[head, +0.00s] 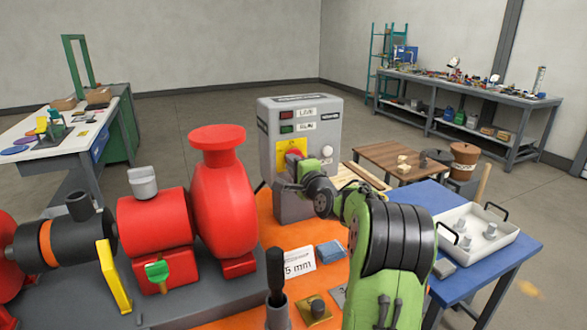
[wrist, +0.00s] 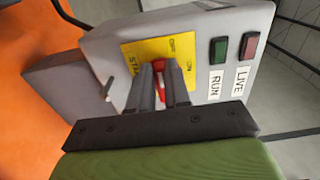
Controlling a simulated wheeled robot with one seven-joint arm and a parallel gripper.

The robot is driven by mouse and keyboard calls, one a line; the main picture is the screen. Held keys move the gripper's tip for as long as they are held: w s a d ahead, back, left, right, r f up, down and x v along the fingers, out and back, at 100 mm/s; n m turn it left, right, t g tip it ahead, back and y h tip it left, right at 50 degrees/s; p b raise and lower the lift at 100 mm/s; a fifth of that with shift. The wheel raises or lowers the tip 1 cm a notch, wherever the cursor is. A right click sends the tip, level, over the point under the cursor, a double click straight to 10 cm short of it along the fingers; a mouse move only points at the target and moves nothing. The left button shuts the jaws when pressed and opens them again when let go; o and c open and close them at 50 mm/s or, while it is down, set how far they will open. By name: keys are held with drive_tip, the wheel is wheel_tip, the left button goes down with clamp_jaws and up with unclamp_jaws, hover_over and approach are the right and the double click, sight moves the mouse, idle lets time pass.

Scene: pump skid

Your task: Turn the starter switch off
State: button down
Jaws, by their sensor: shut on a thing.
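The starter box (head: 268,120) is a grey cabinet behind the red pump in the head view. It also fills the middle of the wrist view (wrist: 205,35). Its yellow switch plate (wrist: 133,55) carries a red rotary switch (wrist: 159,75) with a pale line on it. My gripper (wrist: 162,70) is at the plate with its two fingers shut on the red switch handle. The fingers hide most of the handle, so its exact setting is hard to tell. In the head view my green arm covers part of the yellow plate (head: 290,148).
Labelled RUN (wrist: 219,50) and LIVE (wrist: 250,45) lamps sit beside the plate, green and red, both dark. The red pump (head: 222,195) stands left of my arm; a blue table (head: 500,255) stands right.

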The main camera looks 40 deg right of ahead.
drive_tip(key=shift+f, duration=0.15)
drive_tip(key=c, duration=1.1)
unclamp_jaws()
drive_tip(key=b+v, duration=0.1)
drive_tip(key=v, duration=1.4)
drive_tip(key=shift+s+a, duration=0.15)
drive_tip(key=shift+s, duration=0.25)
